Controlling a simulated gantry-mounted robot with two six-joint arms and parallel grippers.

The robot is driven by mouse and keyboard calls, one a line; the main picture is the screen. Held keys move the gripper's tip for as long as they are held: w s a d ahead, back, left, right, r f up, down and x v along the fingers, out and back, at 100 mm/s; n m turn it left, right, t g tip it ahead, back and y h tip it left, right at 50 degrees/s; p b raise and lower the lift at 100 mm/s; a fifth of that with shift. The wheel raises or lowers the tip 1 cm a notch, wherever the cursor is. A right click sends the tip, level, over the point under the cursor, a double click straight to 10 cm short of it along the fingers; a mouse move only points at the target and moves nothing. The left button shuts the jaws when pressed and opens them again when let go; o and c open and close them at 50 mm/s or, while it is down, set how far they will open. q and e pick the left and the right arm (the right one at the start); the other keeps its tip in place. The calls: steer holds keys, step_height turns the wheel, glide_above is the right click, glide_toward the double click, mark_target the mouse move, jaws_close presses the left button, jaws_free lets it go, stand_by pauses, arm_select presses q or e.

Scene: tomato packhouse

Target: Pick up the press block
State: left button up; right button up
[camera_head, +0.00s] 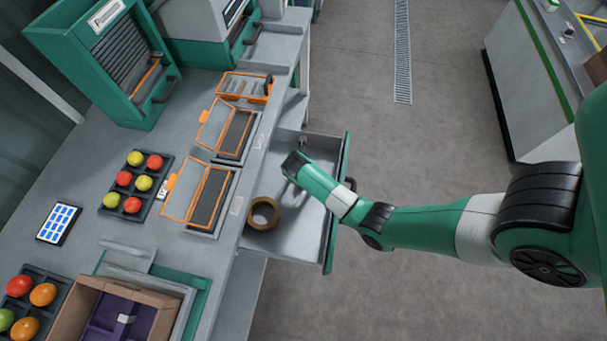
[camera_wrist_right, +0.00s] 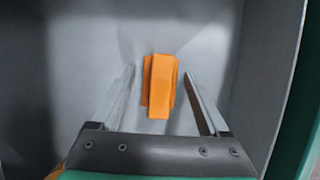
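An orange block, which I take to be the press block (camera_wrist_right: 162,88), lies on the grey floor of the open drawer (camera_head: 300,235). In the right wrist view it sits between the two fingers of my right gripper (camera_wrist_right: 158,75), with a gap on either side. The right gripper is open and points down into the drawer. In the head view my right arm reaches over the drawer from the right, and its hand (camera_head: 296,165) hides the block. My left gripper is in neither view.
A brown tape roll (camera_head: 263,214) lies in the drawer's near part. The drawer's walls stand around the hand. On the bench are orange-framed hinged boxes (camera_head: 205,195), a tomato tray (camera_head: 148,190), a tablet (camera_head: 59,223) and a cardboard box (camera_head: 75,318). The floor beyond is clear.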

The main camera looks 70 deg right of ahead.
jaws_close()
steer(key=shift+r+p, duration=0.45)
steer(key=shift+r, duration=0.1)
step_height(320, 180, up, 3)
steer(key=shift+r+p, duration=0.1)
steer(key=shift+p, duration=1)
steer(key=s+a+r+p, duration=0.7)
steer(key=s+a+r, duration=0.1)
steer(key=s, duration=0.3)
steer(key=shift+s+r, duration=0.3)
steer(key=shift+r, duration=0.05)
